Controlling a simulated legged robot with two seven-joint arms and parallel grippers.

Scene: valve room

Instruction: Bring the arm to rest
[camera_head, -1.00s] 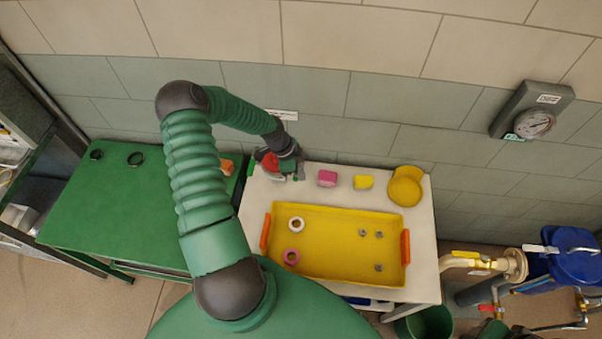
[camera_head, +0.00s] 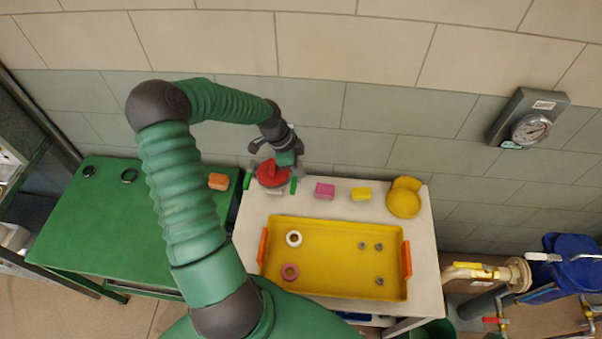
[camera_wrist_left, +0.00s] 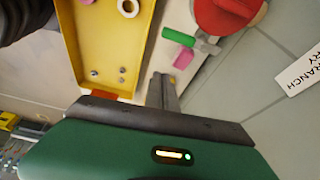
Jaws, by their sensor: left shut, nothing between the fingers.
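My left arm (camera_head: 180,190) rises from the bottom of the head view and bends over toward the wall. Its left gripper (camera_head: 287,158) is above the back left of the white table, partly in front of a red round piece (camera_head: 270,174) with green and grey parts at its sides. In the left wrist view the fingers of the left gripper (camera_wrist_left: 164,88) are together and empty. The red piece (camera_wrist_left: 226,12) shows at the top there, apart from the fingers. My right gripper is not in view.
The white table (camera_head: 425,240) holds a yellow tray (camera_head: 330,275) with rings and nuts, a pink block (camera_head: 325,190), a yellow block (camera_head: 361,194) and a yellow bowl (camera_head: 404,200). A green table (camera_head: 110,220) with an orange block (camera_head: 218,181) is left. Pipes (camera_head: 490,272) are right.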

